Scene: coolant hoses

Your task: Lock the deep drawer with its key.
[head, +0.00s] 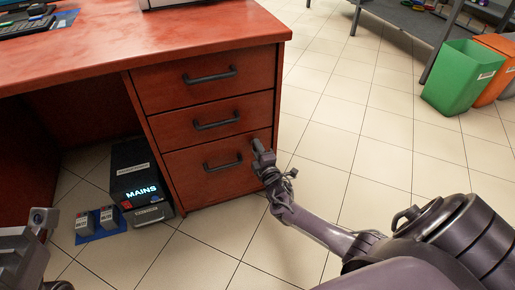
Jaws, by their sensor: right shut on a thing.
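The deep drawer (205,185) is the lowest of three in the red-brown desk and looks closed, with a dark bar handle (222,163). My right gripper (258,148) is at the upper right part of this drawer's front, at its right edge. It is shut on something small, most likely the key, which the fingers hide. The lock is also hidden there, so I cannot tell whether the key sits in it. My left gripper (42,216) shows only in part at the lower left, away from the desk, and its jaws are unclear.
Two more closed drawers (200,80) are above. A black box marked MAINS (138,172) and small grey boxes (97,219) stand on the floor left of the drawers. A green bin (462,77) and a grey rack are at the back right. The tiled floor between is clear.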

